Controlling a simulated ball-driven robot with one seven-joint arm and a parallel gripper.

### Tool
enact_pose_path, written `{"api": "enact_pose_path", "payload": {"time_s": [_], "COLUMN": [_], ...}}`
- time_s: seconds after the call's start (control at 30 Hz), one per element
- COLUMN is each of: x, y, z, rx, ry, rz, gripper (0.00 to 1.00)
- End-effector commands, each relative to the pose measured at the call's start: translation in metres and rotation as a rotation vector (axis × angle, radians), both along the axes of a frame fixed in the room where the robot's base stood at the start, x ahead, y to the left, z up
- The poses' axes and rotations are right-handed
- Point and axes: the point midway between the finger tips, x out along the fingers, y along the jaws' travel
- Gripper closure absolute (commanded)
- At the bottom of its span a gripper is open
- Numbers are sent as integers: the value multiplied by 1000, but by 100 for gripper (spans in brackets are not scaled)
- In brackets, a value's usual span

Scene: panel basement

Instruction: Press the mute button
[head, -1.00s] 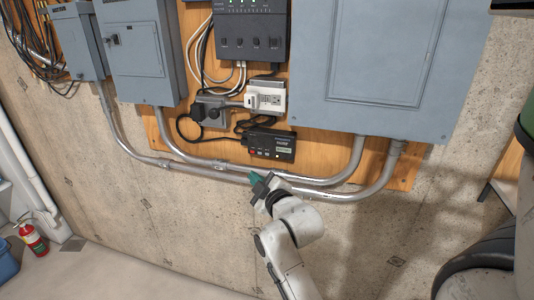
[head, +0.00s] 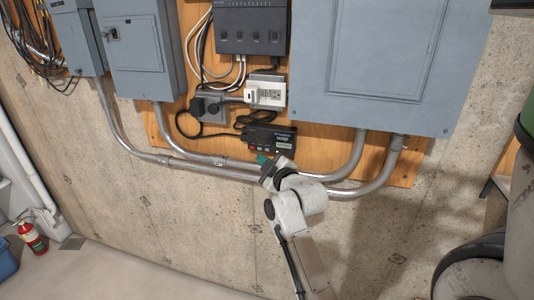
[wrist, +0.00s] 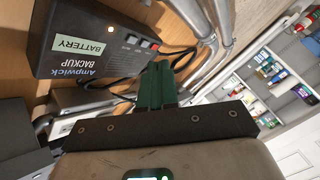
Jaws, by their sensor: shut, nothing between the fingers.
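The black battery backup box (head: 283,133) is mounted on the wooden board, and its lower left part is hidden behind my gripper. In the wrist view the box (wrist: 75,68) shows upside-down lettering, a pale green battery label and a lit amber lamp. A short row of small buttons (wrist: 143,42), red and greyish, sits near one end; I cannot read which is mute. My gripper (head: 262,160) has dark green fingers, shut and empty, at the box's lower left edge. In the wrist view the fingertips (wrist: 155,66) are just beside the button row; I cannot tell whether they touch the box.
A metal conduit (head: 330,178) runs just below the box, close to my gripper. A white outlet (head: 266,91) and black cables sit above. A large grey panel (head: 375,65) is to the right. Bare concrete wall lies below the conduit.

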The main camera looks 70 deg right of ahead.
Motion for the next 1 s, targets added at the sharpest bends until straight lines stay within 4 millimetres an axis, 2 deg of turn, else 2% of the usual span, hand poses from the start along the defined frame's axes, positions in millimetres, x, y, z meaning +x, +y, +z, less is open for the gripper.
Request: {"api": "enact_pose_path", "payload": {"time_s": [0.1,0.3,1.0], "x": [1,2,2], "y": [-12,-21,-22], "z": [-1,0,0], "rx": [-1,0,1], "ry": [-1,0,1], "rz": [-1,0,1], "gripper": [100,100,100]}}
